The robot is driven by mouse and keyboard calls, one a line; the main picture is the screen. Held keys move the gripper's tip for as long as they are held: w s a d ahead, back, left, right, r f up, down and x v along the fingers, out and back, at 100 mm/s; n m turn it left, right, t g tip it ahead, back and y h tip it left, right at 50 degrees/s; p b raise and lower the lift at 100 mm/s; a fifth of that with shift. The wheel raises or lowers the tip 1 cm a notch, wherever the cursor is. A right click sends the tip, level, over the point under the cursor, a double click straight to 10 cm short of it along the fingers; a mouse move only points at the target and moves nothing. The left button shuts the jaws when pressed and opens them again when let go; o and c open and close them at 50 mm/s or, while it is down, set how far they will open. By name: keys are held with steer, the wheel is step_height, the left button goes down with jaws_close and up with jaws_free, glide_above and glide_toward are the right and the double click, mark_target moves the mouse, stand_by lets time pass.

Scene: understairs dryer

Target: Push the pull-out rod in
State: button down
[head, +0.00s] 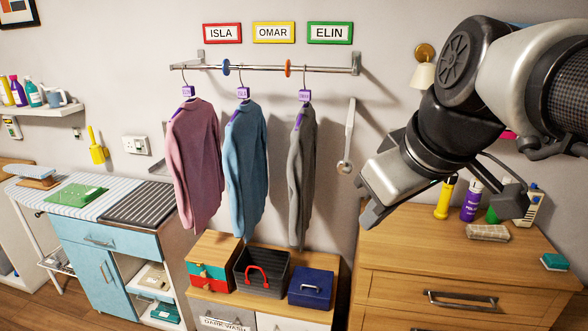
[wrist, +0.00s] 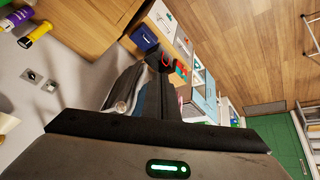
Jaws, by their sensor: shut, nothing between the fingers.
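A metal rod (head: 349,130), which looks like the pull-out rod, sticks out from the wall right of the hanging clothes in the head view. Its round end (head: 344,167) faces out into the room. The round end also shows in the wrist view (wrist: 122,107), left of my fingers and apart from them. In the head view the silver hand is right of and below the rod's end; the fingertips are not clear there.
A wall rail (head: 265,68) holds pink, blue and grey sweaters left of the rod. A wooden dresser (head: 450,275) with bottles is below my arm. A low cabinet with a black crate (head: 262,272) and a blue box (head: 310,287) stands below the sweaters.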

mark_target(351, 166)
steer(key=w+d+r+n+t+y+b, duration=0.1)
steer(key=w+d+r+n+y+b, duration=0.15)
steer(key=w+r+n, duration=0.45)
steer(key=shift+n+h, duration=0.45)
steer(key=shift+n, duration=0.05)
steer(key=w+f, duration=0.2)
steer(key=w, duration=0.1)
steer(key=w+a+f, duration=0.1)
steer(key=w+f, duration=0.2)
steer(key=w+a+f, duration=0.1)
steer(key=w+f, duration=0.2)
steer(key=w, duration=0.1)
steer(key=shift+w, duration=0.3)
steer(key=w+d+p, duration=0.2)
steer(key=w, duration=0.8)
steer(key=w+d+p, duration=0.3)
steer(key=w, duration=0.7)
steer(key=shift+d, duration=0.25)
steer(key=shift+r, duration=0.15)
steer(key=shift+s, duration=0.1)
